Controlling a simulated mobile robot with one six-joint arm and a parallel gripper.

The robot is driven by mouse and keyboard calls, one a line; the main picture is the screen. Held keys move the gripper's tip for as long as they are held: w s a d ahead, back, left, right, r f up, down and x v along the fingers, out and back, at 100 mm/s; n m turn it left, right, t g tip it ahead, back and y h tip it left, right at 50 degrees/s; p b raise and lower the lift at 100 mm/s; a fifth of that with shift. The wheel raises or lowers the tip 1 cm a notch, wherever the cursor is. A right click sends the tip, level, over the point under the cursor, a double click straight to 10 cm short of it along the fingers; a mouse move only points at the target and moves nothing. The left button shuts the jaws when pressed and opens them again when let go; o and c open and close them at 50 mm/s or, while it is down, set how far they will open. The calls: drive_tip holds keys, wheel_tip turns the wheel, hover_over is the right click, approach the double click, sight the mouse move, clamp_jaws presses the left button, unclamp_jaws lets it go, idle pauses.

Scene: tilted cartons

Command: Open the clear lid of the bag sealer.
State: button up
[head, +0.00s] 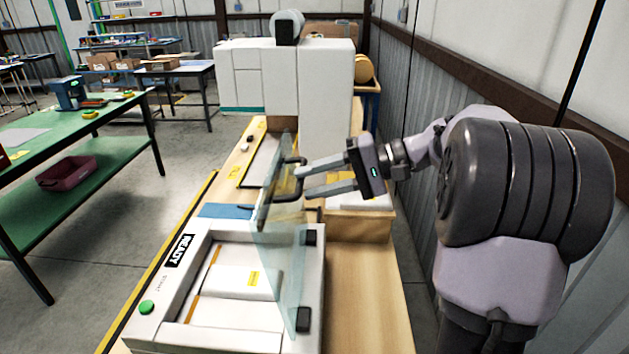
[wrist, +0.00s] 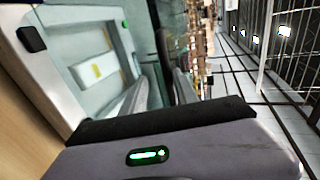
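The white bag sealer (head: 205,326) stands at the near end of the wooden bench, with a READY label and a green button on its left side. Its clear lid (head: 281,255) stands raised, nearly upright, above black hinge blocks on the machine's right side. A black handle (head: 299,161) is on the lid's upper part. My gripper (head: 301,182) is at the handle with its two fingers apart. In the wrist view the dark handle (wrist: 163,55) shows close to the fingertips; I cannot tell whether they touch it. The sealer's white frame (wrist: 58,85) also shows there.
A tall white machine (head: 325,95) stands behind on the bench. A white item on a wooden block (head: 355,228) lies below my gripper. A green table (head: 95,130) stands across the aisle at left. A corrugated wall (head: 435,85) runs close along the right.

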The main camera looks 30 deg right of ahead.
drive_tip(key=shift+r, duration=0.15)
drive_tip(key=p+v, duration=0.6)
drive_tip(key=v, duration=1.1)
drive_tip(key=shift+d+p, duration=0.25)
drive_tip(key=shift+p, duration=0.05)
drive_tip(key=s+a+f+n+g+h+b, duration=0.1)
drive_tip(key=a+g+h, duration=0.1)
drive_tip(key=a, duration=0.6)
drive_tip(key=a+f+g+h+b, duration=0.1)
drive_tip(key=a+f+g, duration=0.15)
drive_tip(key=a, duration=0.55)
drive_tip(key=s+a+f+t+h+b, duration=0.1)
drive_tip(key=s+a+f+h, duration=0.2)
drive_tip(key=s+a, duration=0.3)
drive_tip(key=s+a+f+n+t+h, duration=0.1)
drive_tip(key=s+a+f+t+h, duration=0.1)
drive_tip(key=s+a+f, duration=0.4)
drive_tip(key=a+h, duration=0.1)
drive_tip(key=a, duration=0.1)
drive_tip(key=shift+s+a+h+b, duration=0.35)
drive_tip(key=shift+a+h, duration=0.05)
